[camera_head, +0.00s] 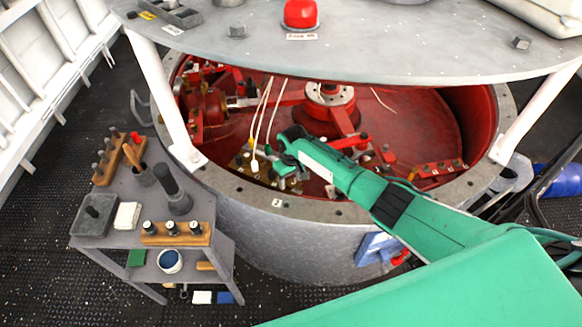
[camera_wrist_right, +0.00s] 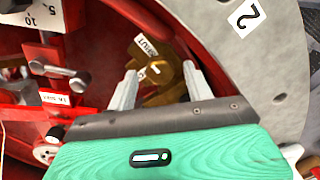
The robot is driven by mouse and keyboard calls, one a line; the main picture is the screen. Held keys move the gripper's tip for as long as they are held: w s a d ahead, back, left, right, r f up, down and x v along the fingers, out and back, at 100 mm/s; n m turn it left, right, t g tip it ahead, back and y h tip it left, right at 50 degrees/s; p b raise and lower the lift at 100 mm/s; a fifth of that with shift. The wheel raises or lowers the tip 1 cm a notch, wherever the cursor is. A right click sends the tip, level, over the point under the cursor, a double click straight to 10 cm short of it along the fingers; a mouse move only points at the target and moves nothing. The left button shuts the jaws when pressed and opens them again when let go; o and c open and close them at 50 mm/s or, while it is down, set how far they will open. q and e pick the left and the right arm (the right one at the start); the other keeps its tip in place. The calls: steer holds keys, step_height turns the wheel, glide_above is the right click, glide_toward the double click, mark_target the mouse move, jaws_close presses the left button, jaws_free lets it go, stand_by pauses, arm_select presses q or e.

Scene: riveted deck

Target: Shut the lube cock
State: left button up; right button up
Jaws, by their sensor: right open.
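A brass fitting, which looks like the lube cock (camera_wrist_right: 160,68), shows in the right wrist view with a small white label (camera_wrist_right: 144,45) beside it. The lettering on the label is too small to read surely. My right gripper (camera_wrist_right: 160,80) is open, with one pale finger on each side of part of the brass; I cannot tell whether they touch it. In the head view my right gripper (camera_head: 287,182) reaches down inside the drum's near rim, next to brass parts (camera_head: 250,168). My wrist hides much of them there. The left gripper is out of view.
The round drum's grey rim (camera_head: 300,210) curves close to my right gripper. Red brackets and levers (camera_head: 435,168) stand inside. A grey top plate (camera_head: 400,50) on white posts overhangs. A tool bench (camera_head: 200,213) stands at left.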

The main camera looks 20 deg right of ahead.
mark_target(292, 182)
step_height(292, 182, up, 13)
steer(key=b, duration=0.2)
steer(key=shift+d+b, duration=0.3)
steer(key=shift+b, duration=0.05)
